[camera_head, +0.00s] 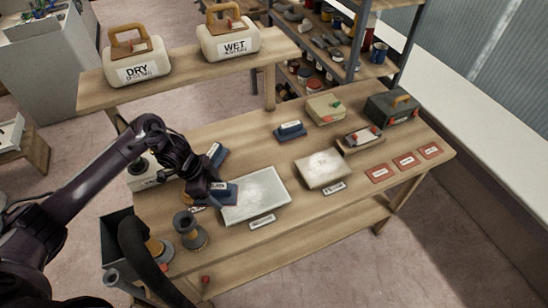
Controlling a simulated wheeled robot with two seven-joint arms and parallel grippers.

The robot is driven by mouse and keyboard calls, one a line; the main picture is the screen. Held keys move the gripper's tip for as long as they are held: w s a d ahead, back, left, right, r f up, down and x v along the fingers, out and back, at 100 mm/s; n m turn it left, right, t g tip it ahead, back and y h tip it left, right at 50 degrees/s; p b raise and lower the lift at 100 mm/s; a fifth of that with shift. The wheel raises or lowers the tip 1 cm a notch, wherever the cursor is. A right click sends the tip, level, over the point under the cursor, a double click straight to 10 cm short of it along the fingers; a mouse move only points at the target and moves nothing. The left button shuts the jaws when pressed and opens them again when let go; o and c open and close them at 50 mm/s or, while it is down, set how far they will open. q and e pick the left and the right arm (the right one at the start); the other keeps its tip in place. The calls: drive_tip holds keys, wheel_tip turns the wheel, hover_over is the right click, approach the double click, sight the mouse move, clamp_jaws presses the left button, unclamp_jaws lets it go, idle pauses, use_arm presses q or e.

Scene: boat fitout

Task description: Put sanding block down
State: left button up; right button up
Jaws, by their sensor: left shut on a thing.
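My left gripper (212,190) is shut on a blue sanding block (228,195) with a small label. The gripper and arm hide part of the block. The block is at the left end of a pale dusty panel (262,190) on the workbench; I cannot tell whether it touches the panel. Another blue block (217,154) lies just behind the gripper. A further blue block (290,130) sits toward the back middle of the bench. My right gripper is not in view.
The wooden workbench (300,215) also holds a smaller pale panel (322,170), a spool-shaped item (188,232), a dark toolbox (392,107) and red labels (379,172). Bare wood lies between the panels.

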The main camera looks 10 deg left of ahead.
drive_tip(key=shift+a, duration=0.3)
